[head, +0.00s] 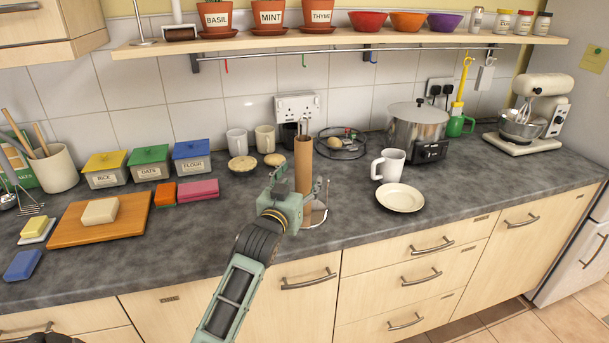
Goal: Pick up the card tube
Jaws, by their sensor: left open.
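My right gripper is not in view.
A white mug (389,165) and a cream plate (400,198) stand right of the tube. A black wire rack (342,145) and two pale mugs (238,142) are behind. A wooden board (80,228) lies left. The shelf (340,41) overhangs the back.

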